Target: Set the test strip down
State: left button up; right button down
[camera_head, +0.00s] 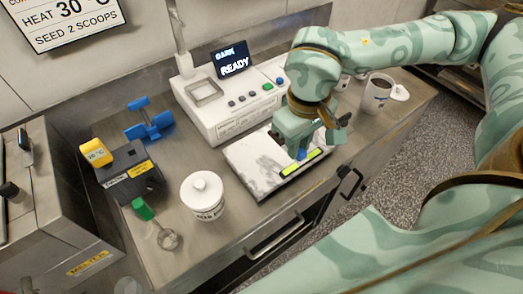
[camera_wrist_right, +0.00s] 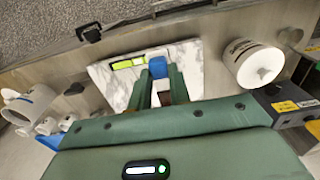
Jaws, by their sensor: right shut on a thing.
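The test strip (camera_head: 291,167) is a flat yellow-green piece with a blue block at one end. My right gripper (camera_head: 301,154) is shut on the blue end, over the front right part of a white marble slab (camera_head: 252,158). In the right wrist view, the blue end (camera_wrist_right: 157,67) sits between the fingertips and the yellow-green part (camera_wrist_right: 128,63) points left over the slab (camera_wrist_right: 188,52). I cannot tell whether the strip touches the slab. My left gripper is not in view.
A white machine (camera_head: 232,100) with a READY screen stands behind the slab. A lidded white jar (camera_head: 203,198) is left of the slab, and a brown-filled mug (camera_head: 376,94) is to its right. A black block (camera_head: 131,176), a blue stand (camera_head: 149,125) and a green-handled scoop (camera_head: 165,238) are farther left.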

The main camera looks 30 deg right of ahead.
jog(key=w+a+f, duration=0.1)
jog(key=w+f, duration=0.1)
jog(key=w+a+f+b, duration=0.1)
jog(key=w+f, duration=0.1)
jog(key=w, duration=0.1)
jog(key=w+a+f, duration=0.2)
jog(key=f, duration=0.1)
jog(key=shift+w+f+b, duration=0.1)
jog(key=shift+w+b, duration=0.2)
jog(key=shift+b, duration=0.1)
jog(key=shift+w+a+f, duration=0.15)
jog(key=shift+w+f, duration=0.05)
jog(key=shift+f, duration=0.1)
jog(key=shift+w+f+b, duration=0.15)
jog(key=shift+f+b, duration=0.2)
jog(key=shift+f, duration=1.25)
jog(key=shift+a+f, duration=0.1)
jog(key=shift+f, duration=0.05)
jog(key=c, duration=1.3)
grip_release()
